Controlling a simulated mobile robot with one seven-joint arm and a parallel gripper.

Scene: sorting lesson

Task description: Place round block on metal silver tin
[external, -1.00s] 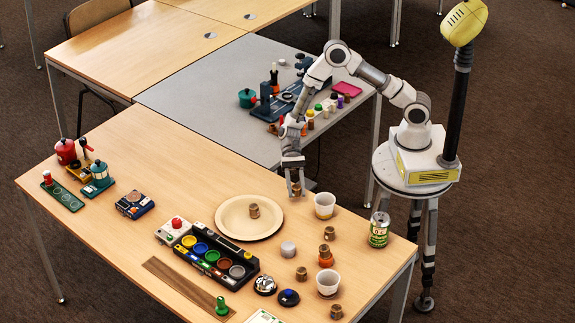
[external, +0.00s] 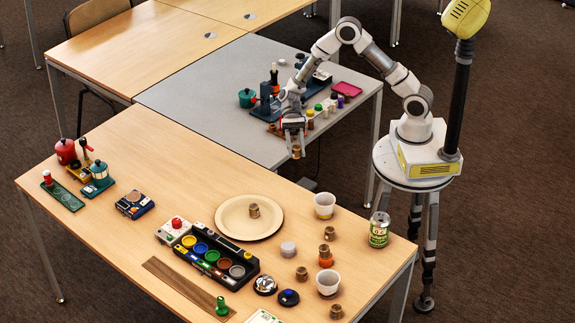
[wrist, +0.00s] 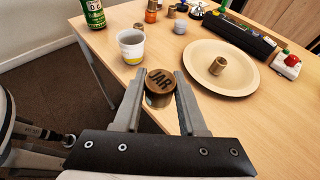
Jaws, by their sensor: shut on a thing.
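My gripper (external: 294,139) is shut on a round brown block (external: 297,153). In the wrist view the block (wrist: 160,84) sits between the fingers, with "JAR" on its top face. The gripper holds it above the far edge of the wooden table, near the grey table. A small pale silver-grey round tin (external: 288,249) stands on the wooden table, in front of the plate; it also shows in the wrist view (wrist: 180,27). The block and the tin are well apart, and the tin's top looks bare.
A round beige plate (external: 231,228) holds another brown block (external: 254,211). White cups (external: 325,206) (external: 328,283), a green can (external: 379,230) and more brown blocks (external: 302,273) stand around the tin. A black tray of coloured cups (external: 250,268) lies left of it.

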